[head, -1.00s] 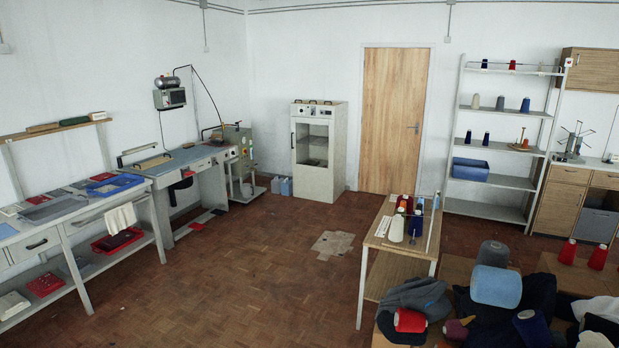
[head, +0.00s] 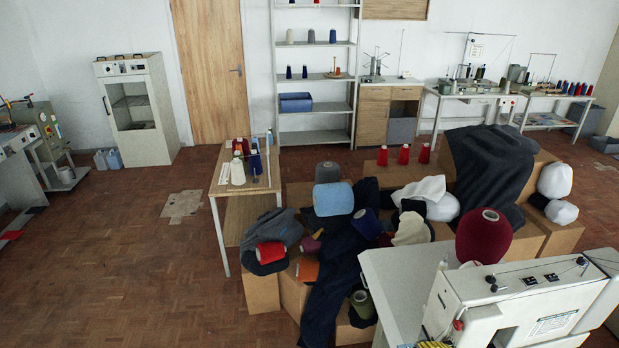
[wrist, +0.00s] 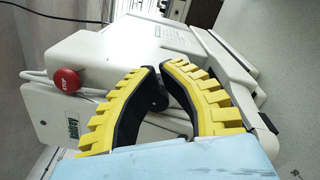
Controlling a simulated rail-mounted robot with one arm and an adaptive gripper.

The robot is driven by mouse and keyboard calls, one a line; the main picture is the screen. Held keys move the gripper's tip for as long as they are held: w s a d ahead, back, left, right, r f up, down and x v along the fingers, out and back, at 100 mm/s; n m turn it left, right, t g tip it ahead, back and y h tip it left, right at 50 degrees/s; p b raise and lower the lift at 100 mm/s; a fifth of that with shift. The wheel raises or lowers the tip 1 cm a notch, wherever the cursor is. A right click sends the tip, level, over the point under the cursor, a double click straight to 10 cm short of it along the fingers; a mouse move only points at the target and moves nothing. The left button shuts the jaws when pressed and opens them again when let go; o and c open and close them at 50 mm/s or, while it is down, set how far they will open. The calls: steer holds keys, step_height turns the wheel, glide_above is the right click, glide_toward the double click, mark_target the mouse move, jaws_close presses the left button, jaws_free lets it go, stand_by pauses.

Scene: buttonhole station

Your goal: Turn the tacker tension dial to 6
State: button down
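A white machine head (head: 520,305), which looks like the tacker, stands on a pale table (head: 400,285) at the lower right of the head view. Several small dark knobs (head: 528,280) show on its top; I cannot tell which is the tension dial, and no numbers are readable. The machine's white housing (wrist: 185,55) and a red stop button (wrist: 66,82) show in the wrist view. My gripper (wrist: 159,68) has yellow ribbed fingers with black inner sides. The fingertips lie close together with a narrow gap, with nothing clearly held. The machine is behind the fingers.
A maroon yarn cone (head: 484,236) stands at the table's back edge. Boxes (head: 262,290) with cones and dark cloth crowd the space behind it. A small wooden table (head: 226,182) stands left of them.

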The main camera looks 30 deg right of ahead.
steer(key=shift+a+p, duration=0.2)
steer(key=shift+p, duration=0.2)
steer(key=v, duration=0.5)
steer(key=shift+a+p, duration=0.35)
steer(key=shift+a, duration=0.1)
steer(key=shift+w, duration=0.1)
